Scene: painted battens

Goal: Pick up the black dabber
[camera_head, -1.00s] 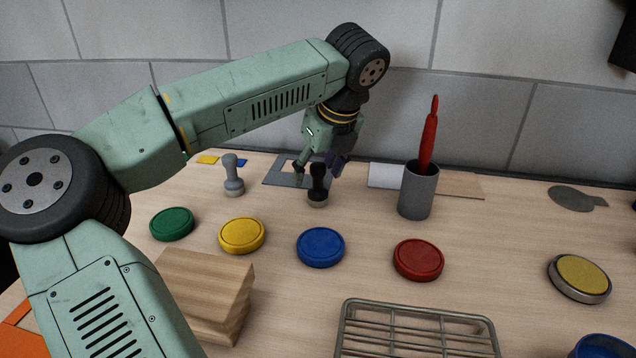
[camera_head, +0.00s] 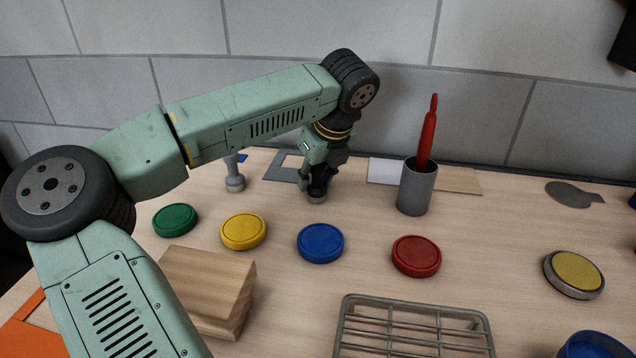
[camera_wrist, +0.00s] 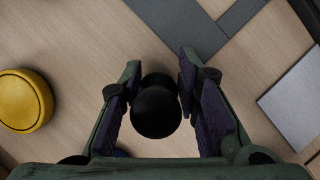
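The black dabber (camera_head: 317,195) stands upright on the table near the back, with a pale band at its foot. My gripper (camera_head: 318,188) points down over it and hides much of its upper part in the head view. In the wrist view, the dabber's round black knob (camera_wrist: 156,108) sits between the two fingers of my gripper (camera_wrist: 159,78). The fingers are apart, one on each side of the knob, with little room left; I see no clear grip on it.
A grey dabber (camera_head: 234,178) stands just left of my gripper. A grey cup (camera_head: 416,188) with a red tool stands to the right. Green, yellow, blue and red (camera_head: 416,256) round pads lie in front. A wire rack (camera_head: 413,318) and wooden block (camera_head: 207,287) are nearer.

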